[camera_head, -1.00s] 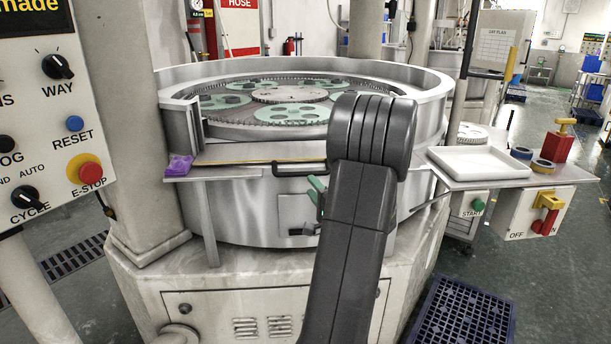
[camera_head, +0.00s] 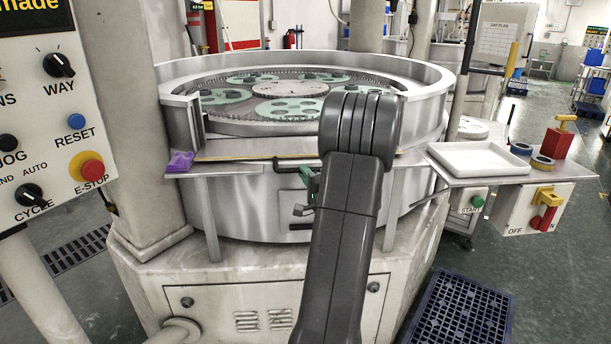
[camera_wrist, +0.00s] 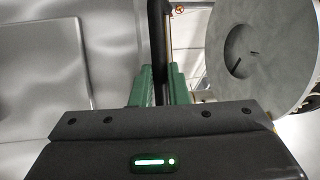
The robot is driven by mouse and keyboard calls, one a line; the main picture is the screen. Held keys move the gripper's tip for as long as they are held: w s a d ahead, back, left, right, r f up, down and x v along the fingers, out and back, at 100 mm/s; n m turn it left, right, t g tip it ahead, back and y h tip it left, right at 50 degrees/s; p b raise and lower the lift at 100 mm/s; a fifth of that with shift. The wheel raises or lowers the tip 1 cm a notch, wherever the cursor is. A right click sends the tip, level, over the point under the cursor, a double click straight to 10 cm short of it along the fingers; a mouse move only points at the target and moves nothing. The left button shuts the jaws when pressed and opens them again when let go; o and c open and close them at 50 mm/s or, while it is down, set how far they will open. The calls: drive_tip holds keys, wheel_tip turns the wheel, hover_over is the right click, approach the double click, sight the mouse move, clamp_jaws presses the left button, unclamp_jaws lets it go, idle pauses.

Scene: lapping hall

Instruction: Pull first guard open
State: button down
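The lapping machine's curved metal front (camera_head: 240,205) bears a black bar handle (camera_head: 287,162) just below a yellow-edged ledge. I cannot tell which panel is the guard's full extent. My gripper (camera_head: 308,184) is at the handle's right part, its green fingers partly hidden behind my dark arm. In the wrist view, the black bar (camera_wrist: 156,35) runs between the two green fingers of my gripper (camera_wrist: 160,88), with no clear gap on either side, so they look shut on it. The handle's right end is hidden by my arm in the head view.
A purple cloth (camera_head: 180,161) lies at the ledge's left end. A side shelf at right holds a white tray (camera_head: 480,158), tape rolls and a red block. A control panel (camera_head: 50,120) stands close at left.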

drive_tip(key=shift+m+g+h, duration=0.4)
drive_tip(key=shift+g+h, duration=0.2)
drive_tip(key=shift+g, duration=0.1)
wheel_tip(320, 180, up, 5)
drive_tip(key=shift+f+p, duration=0.2)
drive_tip(key=shift+p, duration=1)
drive_tip(key=c, duration=1.4)
unclamp_jaws()
drive_tip(key=shift+f, duration=0.1)
drive_tip(key=shift+s, duration=0.1)
drive_tip(key=b+v, duration=0.3)
drive_tip(key=v, duration=1)
drive_tip(key=shift+s+d, duration=0.2)
drive_tip(key=shift+s, duration=0.15)
